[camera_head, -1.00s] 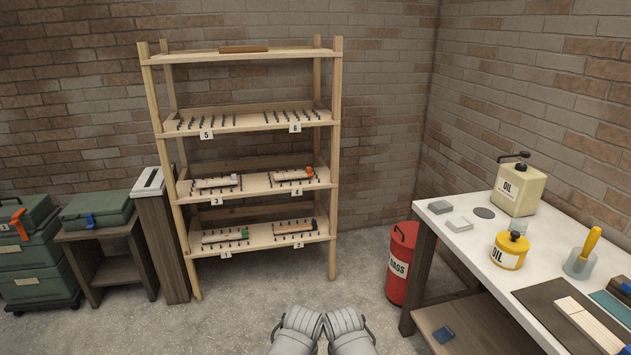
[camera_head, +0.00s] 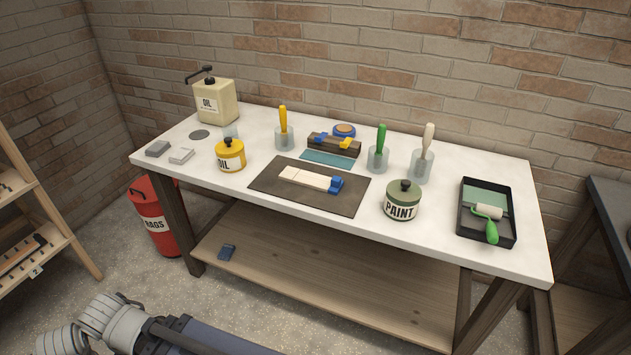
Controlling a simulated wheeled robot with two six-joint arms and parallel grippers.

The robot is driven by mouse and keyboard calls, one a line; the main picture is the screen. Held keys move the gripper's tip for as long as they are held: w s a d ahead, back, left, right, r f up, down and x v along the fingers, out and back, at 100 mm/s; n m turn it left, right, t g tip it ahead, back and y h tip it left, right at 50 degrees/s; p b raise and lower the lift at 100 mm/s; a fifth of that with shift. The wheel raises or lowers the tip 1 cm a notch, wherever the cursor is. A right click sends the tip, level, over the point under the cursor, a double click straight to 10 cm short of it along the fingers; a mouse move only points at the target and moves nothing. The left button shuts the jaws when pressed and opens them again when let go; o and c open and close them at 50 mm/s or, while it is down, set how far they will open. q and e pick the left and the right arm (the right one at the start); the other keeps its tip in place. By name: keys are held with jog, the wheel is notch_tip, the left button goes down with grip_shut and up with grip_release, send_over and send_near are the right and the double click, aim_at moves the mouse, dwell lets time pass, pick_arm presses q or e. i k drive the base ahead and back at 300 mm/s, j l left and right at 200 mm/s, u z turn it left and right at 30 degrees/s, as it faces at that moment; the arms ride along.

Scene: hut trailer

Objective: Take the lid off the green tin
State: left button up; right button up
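The green tin (camera_head: 402,204), labelled PAINT, stands upright on the right half of the white workbench (camera_head: 330,226). Its green lid (camera_head: 404,188) with a dark knob sits on top of it. Parts of my own arms show at the lower left of the head view, well below and left of the bench. I cannot make out the fingers of either gripper there. Nothing of mine touches the tin.
Left of the tin lies a dark mat (camera_head: 270,187) with a pale wooden piece (camera_head: 304,179). Behind it stand brush cups (camera_head: 378,160). A roller tray (camera_head: 466,224) lies to the right. A yellow oil tin (camera_head: 230,155) and an oil can (camera_head: 215,103) stand further left. Bare bench surrounds the tin's front.

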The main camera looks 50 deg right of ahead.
aim_at(405, 191)
jog(key=z, duration=0.45)
jog(key=l+z, duration=0.15)
jog(key=z, duration=0.3)
jog(key=k+l+z, duration=0.1)
jog(key=z, duration=0.35)
jog(key=l+z, duration=0.1)
jog(key=z, duration=0.35)
jog(key=j+z, duration=0.3)
jog(key=z, duration=0.35)
jog(key=k+j, duration=0.05)
